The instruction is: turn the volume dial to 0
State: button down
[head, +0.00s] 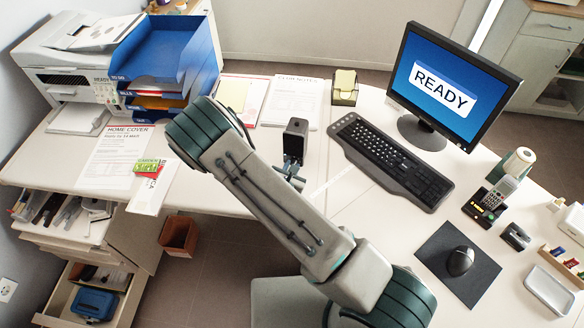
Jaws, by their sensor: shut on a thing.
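A small dark upright box (296,138), which looks like a speaker, stands on the desk left of the keyboard. My gripper (289,168) is at the lower front of this box, partly hidden behind my own arm. It is shut on the volume dial there. The dial is covered by the fingers and the arm, so its marks and setting cannot be read.
The keyboard (394,160) and monitor (440,88) stand to the right. The note holder (344,88) and papers (292,101) lie behind the box. Blue letter trays (160,50) and a printer (70,75) are at the left. Right of the keyboard are a phone (490,200) and mouse (460,261).

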jog(key=n, duration=0.1)
jog(key=n+h, duration=0.2)
jog(key=shift+w+a+g, duration=0.1)
jog(key=shift+a+g, duration=0.15)
jog(key=shift+g, duration=0.05)
jog(key=n+h, duration=0.2)
jog(key=n, duration=0.1)
jog(key=shift+a+f+n+b, duration=0.2)
jog(key=shift+n+b, duration=0.1)
jog(key=shift+b, duration=0.1)
dwell(0.4)
jog(key=c, duration=1.3)
grip_release()
jog(key=shift+r, duration=0.1)
jog(key=b+v, duration=0.2)
jog(key=v, duration=1.1)
jog(key=shift+a+r, duration=0.15)
jog(key=shift+a, duration=0.2)
